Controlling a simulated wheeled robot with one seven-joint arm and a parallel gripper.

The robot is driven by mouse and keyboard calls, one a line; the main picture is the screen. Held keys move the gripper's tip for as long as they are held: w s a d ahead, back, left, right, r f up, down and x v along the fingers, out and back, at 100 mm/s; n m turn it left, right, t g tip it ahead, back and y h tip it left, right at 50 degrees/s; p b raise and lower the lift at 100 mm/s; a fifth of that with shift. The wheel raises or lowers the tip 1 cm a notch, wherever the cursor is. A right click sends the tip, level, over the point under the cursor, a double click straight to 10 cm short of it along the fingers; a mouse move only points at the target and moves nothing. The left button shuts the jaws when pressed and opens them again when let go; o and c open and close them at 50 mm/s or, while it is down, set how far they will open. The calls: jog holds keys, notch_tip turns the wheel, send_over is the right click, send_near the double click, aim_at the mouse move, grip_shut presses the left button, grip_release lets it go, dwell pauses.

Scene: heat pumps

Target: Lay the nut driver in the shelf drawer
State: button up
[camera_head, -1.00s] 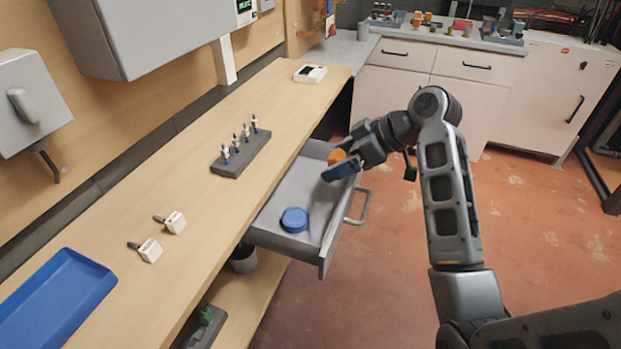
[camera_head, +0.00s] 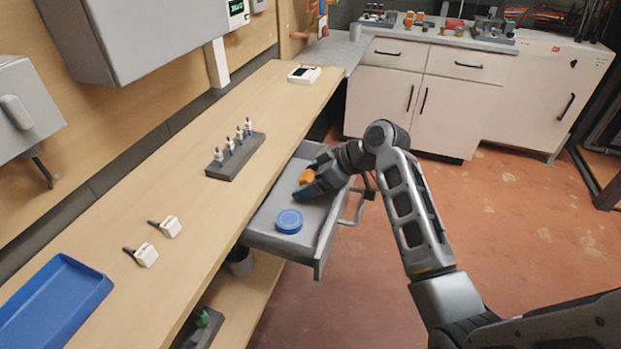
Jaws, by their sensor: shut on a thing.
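The shelf drawer (camera_head: 264,229) is pulled out from under the workbench, its handle (camera_head: 358,208) facing right. My gripper (camera_head: 306,184) reaches into the drawer's far part from the right. It is shut on an orange thing, which I take to be the nut driver (camera_head: 307,176). Only its orange part shows; the rest is hidden by my gripper's dark blue finger. It is low over the drawer floor; I cannot tell whether it touches. A round blue object (camera_head: 289,221) lies in the drawer's near part.
The wooden workbench (camera_head: 190,213) runs along the left, with a grey holder of several bits (camera_head: 236,157), two white-tagged pieces (camera_head: 169,226) and a blue tray (camera_head: 52,300). White cabinets (camera_head: 440,95) stand at the back. The floor right of the drawer is clear.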

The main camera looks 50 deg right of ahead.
jog(key=shift+f, duration=0.1)
jog(key=o, duration=0.9)
jog(key=shift+r, duration=0.2)
jog(key=v, duration=1.2)
jog(key=shift+f, duration=0.1)
